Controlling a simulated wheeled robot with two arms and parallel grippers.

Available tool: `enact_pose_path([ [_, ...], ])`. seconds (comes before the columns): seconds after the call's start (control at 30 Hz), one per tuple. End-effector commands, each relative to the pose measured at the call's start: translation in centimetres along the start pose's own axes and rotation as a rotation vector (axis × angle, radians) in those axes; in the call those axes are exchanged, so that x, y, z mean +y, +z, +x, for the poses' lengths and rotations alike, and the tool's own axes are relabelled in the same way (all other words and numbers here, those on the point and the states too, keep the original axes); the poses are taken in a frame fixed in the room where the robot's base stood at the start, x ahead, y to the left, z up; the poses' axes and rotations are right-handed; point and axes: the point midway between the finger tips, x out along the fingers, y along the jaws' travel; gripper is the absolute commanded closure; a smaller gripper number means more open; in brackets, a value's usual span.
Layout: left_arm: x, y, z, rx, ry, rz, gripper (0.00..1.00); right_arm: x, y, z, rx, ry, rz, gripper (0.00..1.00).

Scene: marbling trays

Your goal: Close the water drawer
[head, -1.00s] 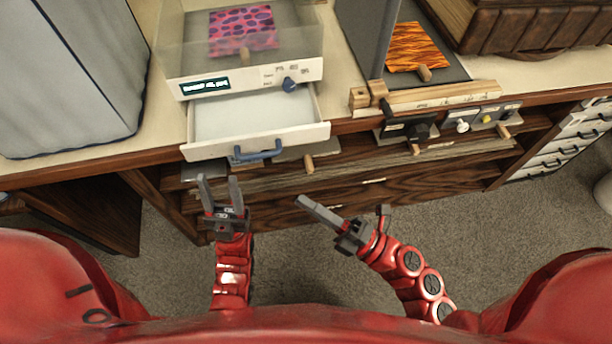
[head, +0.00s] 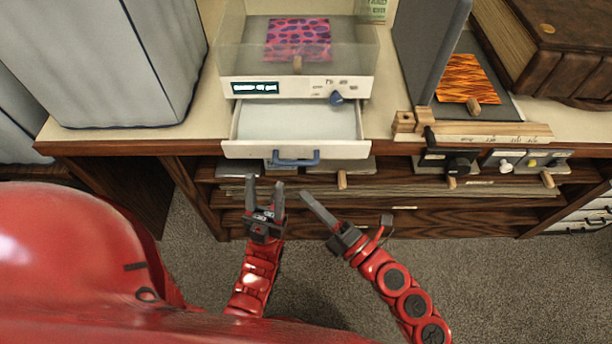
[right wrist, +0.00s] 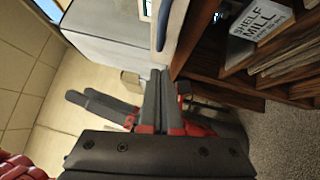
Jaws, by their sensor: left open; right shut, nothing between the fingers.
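The water drawer (head: 296,148) is pulled out below a clear-walled marbling tray unit (head: 303,88) on the bench. Its front is white with a blue handle (head: 296,160), and its inside looks pale and empty. My left gripper (head: 265,186) is open, below and a little left of the handle, apart from it. My right gripper (head: 305,196) is shut and empty, below the drawer's front edge and touching nothing. In the right wrist view its shut fingers (right wrist: 160,95) point toward the drawer front, and the blue handle (right wrist: 161,28) shows near the top.
A grey covered box (head: 115,70) stands on the bench at left. A second tray station with an orange patterned sheet (head: 467,78) and a row of knobs is at right. Shelves (head: 400,200) with flat stock are under the bench. Carpet lies open below.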

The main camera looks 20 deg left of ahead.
Motion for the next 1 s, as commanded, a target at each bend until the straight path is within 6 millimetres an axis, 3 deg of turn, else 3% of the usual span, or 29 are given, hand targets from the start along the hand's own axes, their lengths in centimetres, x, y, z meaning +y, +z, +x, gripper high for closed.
enact_pose_path([
  [0.1, 0.0, -0.1, 0.4, 0.000, 0.000, 0.000, 0.50, 0.4, -0.2, 1.8, 0.005, 0.006, -0.002, 1.00],
  [0.3, 0.0, -0.1, 0.8, 0.000, 0.000, 0.000, 0.50, 0.3, 2.1, 3.7, 0.000, 0.004, -0.003, 1.00],
  [0.87, 0.0, -0.1, 0.8, 0.000, 0.000, 0.000, 0.50, 0.1, 2.9, 4.5, 0.002, 0.003, -0.001, 1.00],
  [1.0, 0.0, -0.1, 0.6, 0.000, 0.000, 0.000, 0.50, -0.3, 4.2, 5.9, 0.003, 0.003, -0.005, 1.00],
])
